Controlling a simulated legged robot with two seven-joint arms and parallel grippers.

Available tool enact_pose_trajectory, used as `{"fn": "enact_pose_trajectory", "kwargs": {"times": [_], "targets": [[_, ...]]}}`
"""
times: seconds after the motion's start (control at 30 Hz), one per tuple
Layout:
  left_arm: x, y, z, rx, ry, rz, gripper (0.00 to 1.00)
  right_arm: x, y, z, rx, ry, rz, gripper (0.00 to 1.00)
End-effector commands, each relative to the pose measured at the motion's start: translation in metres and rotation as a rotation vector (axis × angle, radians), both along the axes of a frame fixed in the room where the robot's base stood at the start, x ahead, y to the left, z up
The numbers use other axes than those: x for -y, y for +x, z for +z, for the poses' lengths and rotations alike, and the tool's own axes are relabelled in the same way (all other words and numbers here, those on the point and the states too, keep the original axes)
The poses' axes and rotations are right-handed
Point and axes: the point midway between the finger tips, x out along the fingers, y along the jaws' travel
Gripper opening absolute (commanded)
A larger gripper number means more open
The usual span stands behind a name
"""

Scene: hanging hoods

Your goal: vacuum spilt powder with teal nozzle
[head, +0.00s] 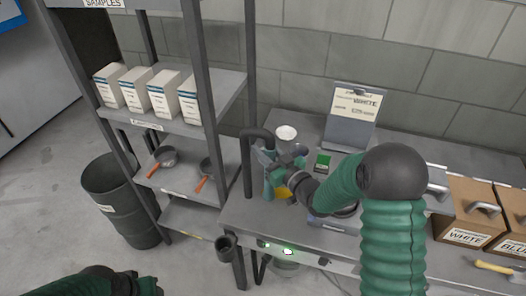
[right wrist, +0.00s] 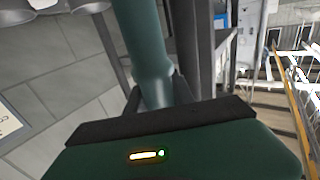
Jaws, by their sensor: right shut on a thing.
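My right gripper (head: 281,168) is shut on the teal nozzle (head: 269,187) over the left end of the workbench. The nozzle stands roughly upright, with a dark hose curving up behind it. In the right wrist view the nozzle's teal tube (right wrist: 144,50) rises between the dark fingers. My right arm hides part of the bench. I cannot make out any spilt powder. Only part of my left arm shows at the lower left of the head view; its gripper is out of sight.
A white cup (head: 286,132) and a sign stand (head: 352,112) are at the bench's back. Wooden boxes (head: 466,213) with handles stand right, near a yellow-handled tool (head: 494,267). A shelf rack (head: 170,118) with cartons and pans, and a dark bin (head: 117,205), are left.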

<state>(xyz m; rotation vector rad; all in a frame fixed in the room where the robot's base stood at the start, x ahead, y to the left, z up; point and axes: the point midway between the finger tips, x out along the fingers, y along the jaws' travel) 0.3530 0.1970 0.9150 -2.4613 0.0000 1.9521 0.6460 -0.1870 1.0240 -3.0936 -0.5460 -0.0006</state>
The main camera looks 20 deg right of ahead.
Motion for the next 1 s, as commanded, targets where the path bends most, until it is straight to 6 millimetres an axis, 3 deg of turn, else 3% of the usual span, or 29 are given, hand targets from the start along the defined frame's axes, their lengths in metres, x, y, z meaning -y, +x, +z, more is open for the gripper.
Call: {"fn": "enact_pose_trajectory", "kwargs": {"times": [0.5,1.0], "targets": [[0.0,0.0,-0.004,0.0,0.0,0.0,0.48,0.02,0.028,0.0,0.001,-0.001,-0.002,0.0],[0.0,0.0,-0.004,0.0,0.0,0.0,0.48,0.021,0.03,0.001,0.001,-0.001,-0.001,0.0]]}}
